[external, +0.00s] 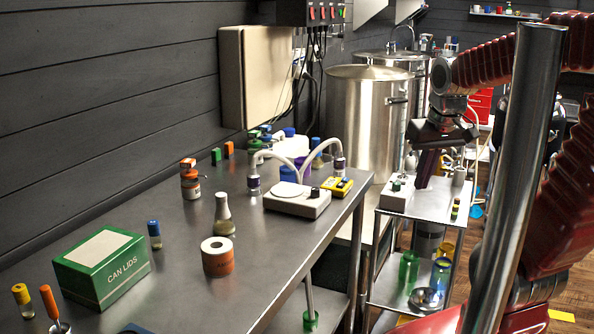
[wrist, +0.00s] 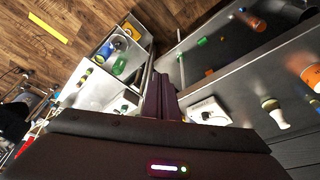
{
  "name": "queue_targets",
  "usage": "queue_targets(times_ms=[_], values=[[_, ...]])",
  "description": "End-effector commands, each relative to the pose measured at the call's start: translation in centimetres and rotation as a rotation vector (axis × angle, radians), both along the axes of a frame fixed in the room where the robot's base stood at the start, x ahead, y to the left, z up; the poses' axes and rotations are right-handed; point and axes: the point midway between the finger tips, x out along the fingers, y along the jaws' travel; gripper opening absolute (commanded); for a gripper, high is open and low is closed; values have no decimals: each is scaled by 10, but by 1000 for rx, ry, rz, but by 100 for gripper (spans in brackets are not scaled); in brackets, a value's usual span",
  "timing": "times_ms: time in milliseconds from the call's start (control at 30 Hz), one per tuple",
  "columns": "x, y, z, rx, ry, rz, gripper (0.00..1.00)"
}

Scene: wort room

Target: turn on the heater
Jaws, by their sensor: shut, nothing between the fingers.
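No thing in view is clearly marked as the heater. A white box with knobs (external: 397,195) stands on the steel cart (external: 425,204), and it partly shows in the wrist view (wrist: 125,103). A white flat-topped unit with a dark knob (external: 297,199) stands on the long steel bench and also shows in the wrist view (wrist: 208,111). A dark panel with red switches (external: 312,13) hangs on the wall. My gripper (external: 422,184) is shut and empty, pointing down over the cart, just right of the knobbed box. Its dark purple fingers show in the wrist view (wrist: 160,92).
The bench (external: 180,255) holds a green can lids box (external: 103,268), an orange roll (external: 217,256) and a bottle (external: 223,215). Tall steel kettles (external: 366,120) stand behind the cart. Green and blue vessels sit on the cart's lower shelf. A metal post (external: 515,180) stands in front of my arm.

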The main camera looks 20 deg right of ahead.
Motion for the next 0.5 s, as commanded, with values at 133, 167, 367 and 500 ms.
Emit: queue_targets(times_ms=[133, 167, 367, 500], values=[[19, -10, -2, 4, 26, -26, 0], [23, -12, -2, 4, 30, -32, 0], [51, -25, -5, 10, 55, -71, 0], [71, -36, -7, 14, 70, -104, 0]])
